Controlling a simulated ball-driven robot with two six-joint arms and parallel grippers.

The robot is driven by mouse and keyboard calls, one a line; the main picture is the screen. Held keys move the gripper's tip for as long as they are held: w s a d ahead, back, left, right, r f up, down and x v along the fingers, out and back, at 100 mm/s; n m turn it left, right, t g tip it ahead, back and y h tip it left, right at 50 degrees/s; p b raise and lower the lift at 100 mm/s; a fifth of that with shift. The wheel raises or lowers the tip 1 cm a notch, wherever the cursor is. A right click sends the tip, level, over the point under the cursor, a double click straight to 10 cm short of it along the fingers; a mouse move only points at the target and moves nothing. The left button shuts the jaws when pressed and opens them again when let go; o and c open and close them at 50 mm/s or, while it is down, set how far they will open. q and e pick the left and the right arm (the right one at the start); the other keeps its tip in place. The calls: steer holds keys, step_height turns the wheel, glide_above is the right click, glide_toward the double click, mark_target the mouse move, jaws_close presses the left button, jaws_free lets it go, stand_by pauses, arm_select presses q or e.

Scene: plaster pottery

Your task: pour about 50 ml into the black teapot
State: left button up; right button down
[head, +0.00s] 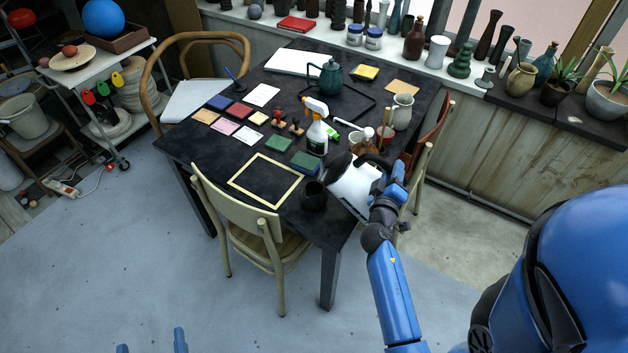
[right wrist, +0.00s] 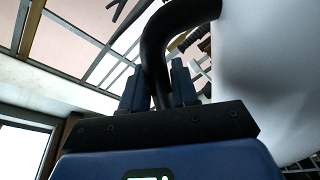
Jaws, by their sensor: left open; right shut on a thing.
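My right gripper (head: 392,188) is shut on the black handle of a white kettle (head: 352,190). The handle (right wrist: 160,45) runs between its fingers (right wrist: 160,88) in the right wrist view, with the white body to the right. The kettle looks tilted, above the table's near right corner. A small black vessel (head: 314,197), apparently the black teapot, stands just left of the kettle; its spout and any liquid cannot be made out. A dark teal teapot (head: 330,80) with a raised handle stands farther back. My left gripper (head: 151,344) is open and empty at the bottom edge, far from the table.
A pale frame (head: 264,181) lies left of the black vessel. A cream vase (head: 402,112) is at the right edge. A chair (head: 240,215) stands at the near side.

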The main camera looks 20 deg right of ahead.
mark_target(378, 156)
steer(key=shift+w+a+r+n+p, duration=0.6)
steer(key=shift+r+p, duration=0.25)
steer(key=shift+p, duration=0.45)
steer(key=shift+w+a+r+n+p, duration=0.35)
steer(key=shift+a+r+n+p, duration=0.4)
steer(key=shift+p, duration=0.5)
steer(key=shift+w+a+r+n+p, duration=0.35)
steer(key=shift+w+r+n+p, duration=0.2)
steer(key=shift+r+p, duration=0.6)
steer(key=shift+a+f, duration=0.1)
steer(key=shift+f, duration=0.1)
steer(key=shift+n, duration=0.9)
steer(key=shift+w+a+r+p, duration=0.55)
steer(key=shift+w+a, duration=0.05)
steer(key=shift+a, duration=0.1)
steer(key=shift+w+a+r+p, duration=0.5)
steer(key=shift+w+a, duration=0.1)
steer(key=shift+a, duration=0.1)
steer(key=shift+s+d, duration=0.15)
steer(key=shift+r, duration=0.1)
